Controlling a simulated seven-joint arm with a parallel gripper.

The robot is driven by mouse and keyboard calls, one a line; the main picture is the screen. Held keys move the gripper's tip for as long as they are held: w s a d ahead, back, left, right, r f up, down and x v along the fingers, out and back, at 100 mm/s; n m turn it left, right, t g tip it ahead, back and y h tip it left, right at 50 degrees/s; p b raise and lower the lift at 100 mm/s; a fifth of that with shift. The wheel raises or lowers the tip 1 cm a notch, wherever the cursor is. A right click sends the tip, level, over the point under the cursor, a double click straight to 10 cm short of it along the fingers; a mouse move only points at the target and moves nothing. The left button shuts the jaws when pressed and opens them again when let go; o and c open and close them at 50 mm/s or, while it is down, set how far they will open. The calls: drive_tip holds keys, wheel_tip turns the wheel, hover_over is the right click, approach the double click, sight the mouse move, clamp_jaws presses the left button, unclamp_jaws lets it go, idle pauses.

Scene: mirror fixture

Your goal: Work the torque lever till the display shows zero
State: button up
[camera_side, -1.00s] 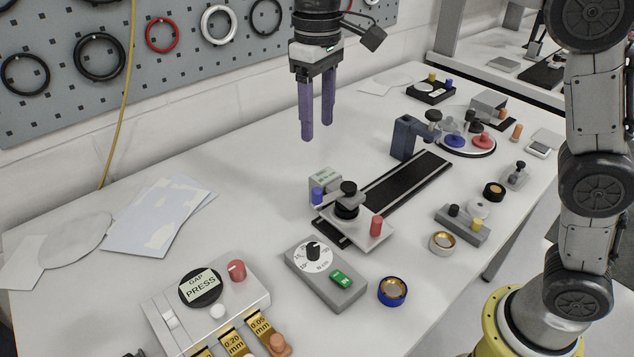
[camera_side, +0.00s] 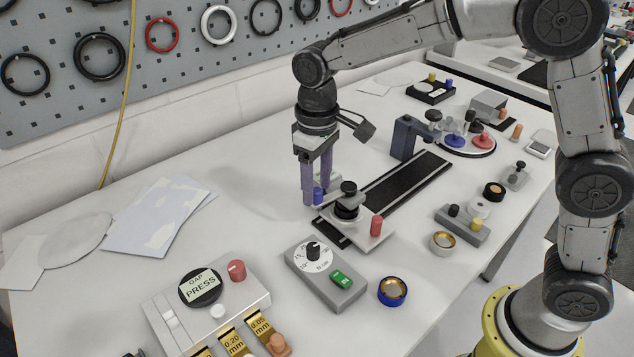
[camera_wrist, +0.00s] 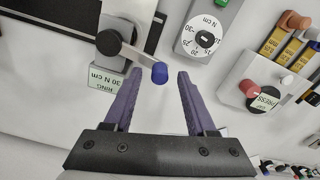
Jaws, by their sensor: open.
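The torque lever is a grey bar running from a dark round hub (camera_wrist: 109,42) to a blue knob (camera_wrist: 160,73). In the side view the blue knob (camera_side: 318,195) shows at the left of the clamp fixture. A pale green display (camera_wrist: 106,78) beside the hub reads upside down, seemingly "RING 30 N cm". My gripper (camera_side: 317,199) is low over the fixture's left end, pointing down. In the wrist view my gripper (camera_wrist: 158,74) is open, its purple fingers on either side of the blue knob with gaps visible. In the side view the fingers partly hide the display.
A grey dial box (camera_side: 327,275) with a green switch stands in front of the fixture. A gap press (camera_side: 240,290) is at front left. A black rail (camera_side: 405,185) with a blue bracket runs behind right. The table left of my gripper is clear except for papers (camera_side: 160,215).

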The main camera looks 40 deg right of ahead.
clamp_jaws()
idle(0.3)
idle(1.2)
